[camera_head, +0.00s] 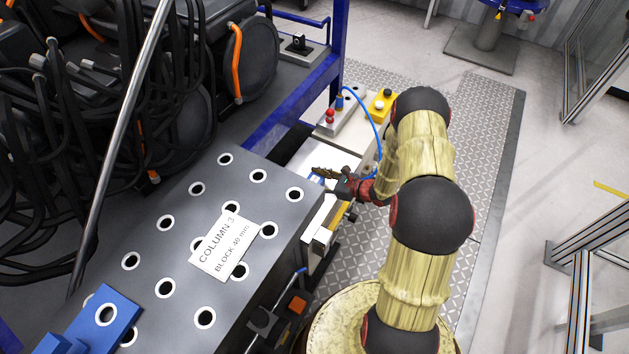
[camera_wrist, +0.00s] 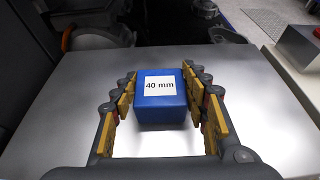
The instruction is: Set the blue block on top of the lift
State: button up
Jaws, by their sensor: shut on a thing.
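The blue block (camera_wrist: 160,97) carries a "40 mm" label and sits between the fingers of my gripper (camera_wrist: 161,92) in the wrist view. The gripper is shut on it. Below it is a bright, flat metal top (camera_wrist: 70,95), seemingly the lift's. I cannot tell whether the block touches this top or hangs just above it. In the head view my gripper (camera_head: 326,175) is over the pale top (camera_head: 335,158) beside the dark grey plate. Only a small bit of blue shows at the fingers there; the rest of the block is hidden.
The dark grey plate (camera_head: 190,185) with several ringed holes bears a "COLUMN 3, BLOCK 40 mm" card (camera_head: 225,244). A blue bracket (camera_head: 105,313) stands at its lower left. Blue frame beams (camera_head: 290,105), black cables and a control box with buttons (camera_head: 345,112) are close by.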

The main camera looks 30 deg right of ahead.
jog(key=shift+f, duration=0.1)
jog(key=o, duration=1.5)
jog(key=shift+r, duration=0.2)
jog(key=p+v, duration=0.3)
jog(key=v, duration=0.9)
jog(key=shift+f, duration=0.15)
